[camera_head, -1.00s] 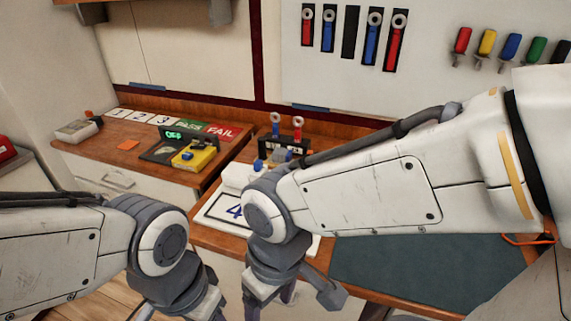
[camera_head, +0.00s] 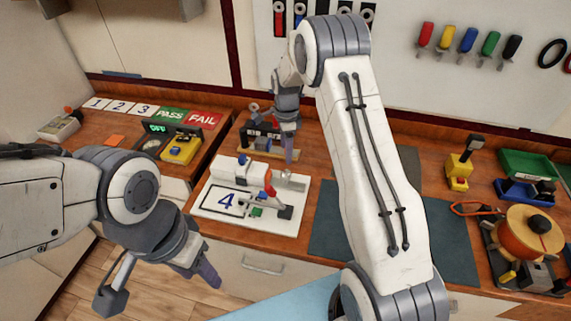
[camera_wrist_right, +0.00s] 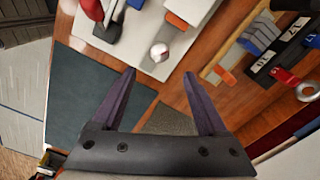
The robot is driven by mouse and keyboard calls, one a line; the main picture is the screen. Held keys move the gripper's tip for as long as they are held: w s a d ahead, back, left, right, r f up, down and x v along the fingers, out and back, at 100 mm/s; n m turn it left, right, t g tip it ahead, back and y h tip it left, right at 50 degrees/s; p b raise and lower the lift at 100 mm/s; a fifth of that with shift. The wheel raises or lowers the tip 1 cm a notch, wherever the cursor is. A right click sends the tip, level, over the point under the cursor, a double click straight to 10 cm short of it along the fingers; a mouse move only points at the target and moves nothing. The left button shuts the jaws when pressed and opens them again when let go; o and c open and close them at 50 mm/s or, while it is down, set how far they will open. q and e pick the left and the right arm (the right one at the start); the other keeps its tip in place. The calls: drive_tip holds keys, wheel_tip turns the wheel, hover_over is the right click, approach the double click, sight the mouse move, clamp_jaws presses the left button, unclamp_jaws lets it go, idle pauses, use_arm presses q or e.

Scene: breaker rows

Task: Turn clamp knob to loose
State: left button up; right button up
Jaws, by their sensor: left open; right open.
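A white board (camera_head: 223,205) marked 4 lies on the wooden bench and carries a fixture with a blue-topped part (camera_head: 243,159), a red lever (camera_head: 268,186) and a dark block (camera_head: 285,212). A small round silvery knob (camera_wrist_right: 159,52) stands on the board in the right wrist view; I cannot tell for certain that it is the clamp knob. My right gripper (camera_head: 288,158) is open and empty above the board's back right. In its wrist view, the open fingers (camera_wrist_right: 158,76) point toward the knob, apart from it. My left gripper (camera_head: 207,277) is open and empty in front of the bench.
Behind the board is a dark rack (camera_head: 260,138) with ringed parts. A yellow tester (camera_head: 181,148) stands to the left. A dark mat (camera_head: 335,225) lies to the right, partly behind my right arm. An orange spool (camera_head: 530,233) stands far right.

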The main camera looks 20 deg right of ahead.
sight(286, 172)
wheel_tip(286, 172, down, 8)
drive_tip(key=p, duration=0.3)
drive_tip(key=shift+a+f, duration=0.1)
drive_tip(key=shift+f, duration=0.65)
clamp_jaws()
